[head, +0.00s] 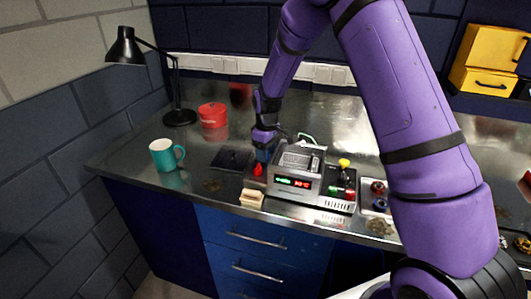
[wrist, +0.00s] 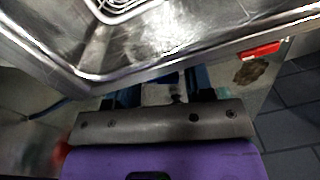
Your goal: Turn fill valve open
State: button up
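A grey metal machine (head: 298,170) with green and red displays stands on the bench; its metal top fills the upper part of the wrist view (wrist: 180,40). My gripper (head: 264,153) points down close beside the machine's left side. In the wrist view its two blue fingers (wrist: 160,88) stand apart, with a pale strip and a small dark part showing between them. A small red part (head: 258,170) sits just below the gripper at the machine's left; it may be the fill valve, but I cannot tell. Contact between fingers and any valve is not visible.
A teal mug (head: 164,154), a red pot (head: 213,115) and a black lamp (head: 179,116) stand to the left. A dark flat pad (head: 231,159) lies left of the gripper. A small wooden block (head: 251,198) sits at the front edge. Yellow boxes (head: 485,80) hang at the right.

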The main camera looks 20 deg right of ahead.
jog(key=shift+o, duration=0.3)
notch_tip(320, 180, up, 11)
jog(key=shift+w+d+f, duration=0.15)
jog(key=shift+d, duration=0.1)
dwell(0.4)
